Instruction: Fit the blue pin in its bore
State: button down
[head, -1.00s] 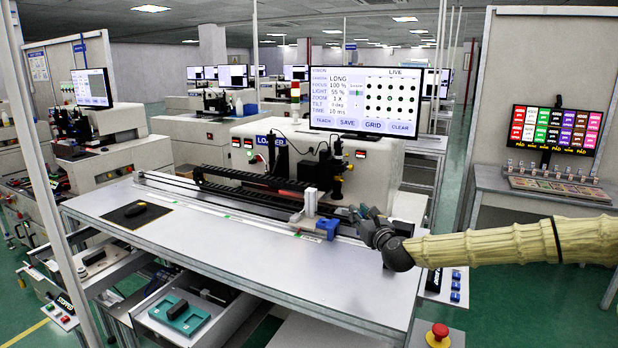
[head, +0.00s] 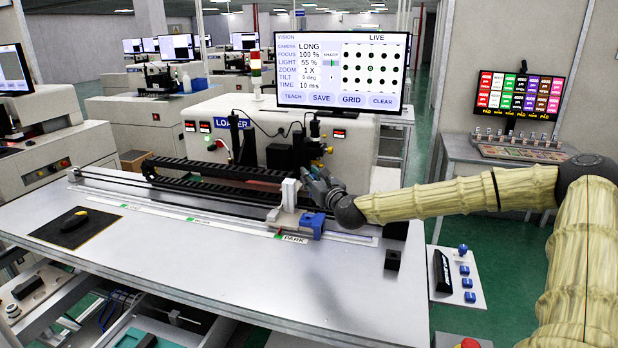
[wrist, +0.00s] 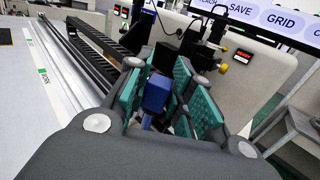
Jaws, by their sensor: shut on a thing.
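A blue piece (wrist: 155,93), which looks like the pin's head, sits between the two teal pads of my gripper (wrist: 168,88) in the wrist view. A narrower blue part shows below it. In the head view my gripper (head: 322,186) is beside the white upright of the slide carriage (head: 289,197), above and behind a blue block (head: 313,225) at the rail's right end. The pin is too hidden in the head view to tell from the fingers. I cannot make out the bore in either view.
The rail (head: 190,207) runs along the bench (head: 180,265), with a PARK label (head: 293,239) near its right end. A black cube (head: 392,260) stands at the bench's right edge. A black mat (head: 75,228) lies at the left. The bench's front middle is clear.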

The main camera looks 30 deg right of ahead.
jog(key=shift+w+f+b, duration=0.7)
jog(key=shift+f+b, duration=0.2)
jog(key=shift+f, duration=0.1)
jog(key=shift+s+f+b, duration=0.15)
jog(key=shift+s+b, duration=0.1)
jog(key=shift+b, duration=0.1)
jog(key=f+b, duration=0.4)
jog(key=b, duration=0.1)
jog(key=shift+w+a+f, duration=0.1)
jog(key=shift+w+f, duration=0.15)
jog(key=shift+f, duration=0.15)
jog(key=shift+b, duration=1.5)
dwell(1.0)
jog(key=shift+f+b, duration=2.55)
jog(key=shift+b, duration=0.35)
dwell(0.4)
